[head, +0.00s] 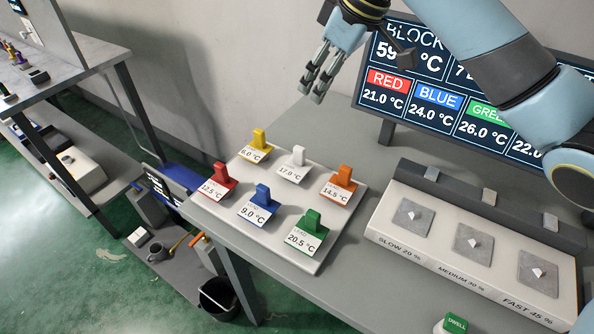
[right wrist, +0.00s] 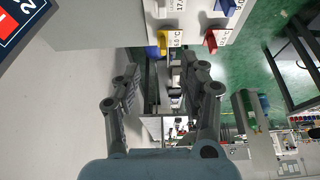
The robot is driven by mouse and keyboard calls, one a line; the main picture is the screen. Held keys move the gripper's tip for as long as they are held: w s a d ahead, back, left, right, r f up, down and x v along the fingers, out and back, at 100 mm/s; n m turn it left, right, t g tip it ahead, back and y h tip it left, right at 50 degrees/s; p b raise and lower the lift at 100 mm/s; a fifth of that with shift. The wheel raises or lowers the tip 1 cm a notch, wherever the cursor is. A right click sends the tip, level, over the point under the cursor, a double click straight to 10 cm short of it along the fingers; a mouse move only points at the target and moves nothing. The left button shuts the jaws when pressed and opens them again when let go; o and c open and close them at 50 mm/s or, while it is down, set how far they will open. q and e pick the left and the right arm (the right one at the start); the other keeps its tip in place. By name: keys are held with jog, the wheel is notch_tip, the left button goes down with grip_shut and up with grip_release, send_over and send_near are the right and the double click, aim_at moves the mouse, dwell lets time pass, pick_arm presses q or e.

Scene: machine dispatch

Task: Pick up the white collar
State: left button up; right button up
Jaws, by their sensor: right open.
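The white collar (head: 298,156) stands upright at the back middle of a white tray (head: 310,264), by a card reading 17.0 °C. It is partly visible at the top edge of the right wrist view (right wrist: 162,8). My right gripper (head: 314,92) is open and empty, above and behind the tray, apart from the collar. Its two fingers also show in the right wrist view (right wrist: 163,88). My left gripper is not in view.
Yellow (head: 259,139), red (head: 221,176), blue (head: 262,196), orange (head: 344,177) and green (head: 311,221) collars share the tray. A display (head: 440,95) stands behind; a panel with three pads (head: 400,243) lies to the right. A green DWELL block (head: 453,324) sits in front.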

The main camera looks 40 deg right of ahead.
jog(key=b, duration=0.7)
send_near(300, 148)
jog(key=x, duration=0.4)
jog(key=shift+w+d+f+p, duration=0.2)
jog(key=shift+w+d+p, duration=0.05)
jog(key=shift+w+p, duration=0.1)
jog(key=x, duration=0.5)
jog(key=shift+s+a, duration=0.2)
jog(key=shift+a, duration=0.15)
jog(key=shift+w+f, duration=0.15)
jog(key=shift+f, duration=0.25)
jog(key=shift+c, duration=0.2)
grip_shut()
